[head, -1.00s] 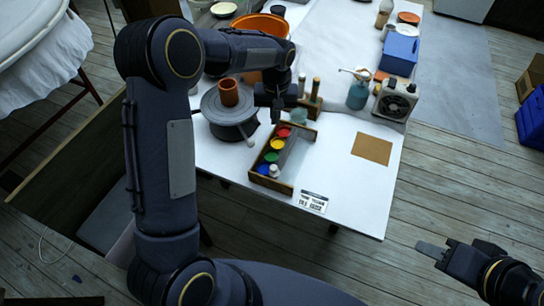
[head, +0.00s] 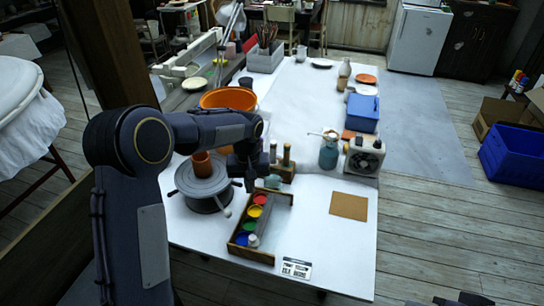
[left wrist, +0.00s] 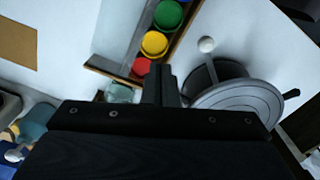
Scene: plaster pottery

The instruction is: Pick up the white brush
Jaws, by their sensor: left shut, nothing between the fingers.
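I cannot make out a white brush for certain. A pale, thin thing (head: 318,133) lies across the mouth of a teal vase (head: 328,155), too small to identify. Brushes or tools (head: 266,34) stand in a grey box at the back. My left gripper (head: 250,184) points down between the banding wheel (head: 203,182) and the back end of the wooden paint tray (head: 240,253). Its fingers are shut and empty, and show in the left wrist view (left wrist: 161,86). My right gripper (head: 470,299) is mostly cut off at the bottom edge.
The tray holds several paint pots. Upright handles in a wooden block (head: 284,168), a fan (head: 364,156), a blue box (head: 362,113) and an orange bowl (head: 228,98) stand around.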

